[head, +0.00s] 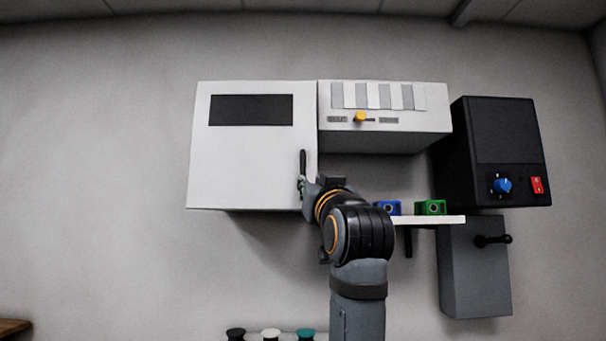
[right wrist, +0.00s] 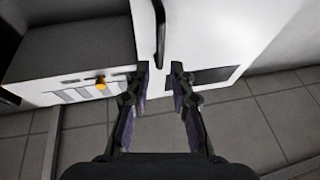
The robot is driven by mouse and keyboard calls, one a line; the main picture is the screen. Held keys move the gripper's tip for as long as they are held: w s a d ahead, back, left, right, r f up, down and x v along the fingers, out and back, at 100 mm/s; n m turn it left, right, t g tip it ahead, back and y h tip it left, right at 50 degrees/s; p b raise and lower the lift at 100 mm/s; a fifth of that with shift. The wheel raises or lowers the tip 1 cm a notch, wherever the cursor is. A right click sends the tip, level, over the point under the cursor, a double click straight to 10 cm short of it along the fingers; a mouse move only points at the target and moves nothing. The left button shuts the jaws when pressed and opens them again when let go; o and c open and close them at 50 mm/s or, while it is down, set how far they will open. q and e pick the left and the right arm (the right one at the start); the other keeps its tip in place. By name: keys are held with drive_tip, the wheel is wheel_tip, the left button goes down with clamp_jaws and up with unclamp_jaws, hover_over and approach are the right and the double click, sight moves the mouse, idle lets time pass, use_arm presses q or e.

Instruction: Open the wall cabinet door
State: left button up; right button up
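The white wall cabinet (head: 252,165) has a flat door with a dark window panel, and the door looks shut. Its dark vertical handle (head: 303,162) is near the door's right edge; the handle also shows in the right wrist view (right wrist: 160,28). My right gripper (head: 304,188) is at the handle's lower end, partly hidden by my arm in the head view. In the right wrist view its two fingers (right wrist: 162,74) are apart, with the handle's end at the gap between the tips. I cannot tell whether they touch it. My left gripper is not in view.
A white panel box (head: 433,121) with a yellow slider (head: 360,117) adjoins the cabinet on the right. A shelf (head: 440,220) holds blue (head: 389,208) and green (head: 430,207) blocks. A black box (head: 495,130) and a grey lever box (head: 474,280) are farther right. The wall left is clear.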

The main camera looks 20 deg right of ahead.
sight(304, 174)
drive_tip(key=p+x, duration=0.6)
drive_tip(key=x, duration=0.3)
drive_tip(key=shift+w+r, duration=0.15)
drive_tip(key=shift+r, duration=0.05)
drive_tip(key=shift+w+f, duration=0.1)
drive_tip(key=shift+w, duration=0.25)
drive_tip(key=shift+s, duration=0.1)
clamp_jaws()
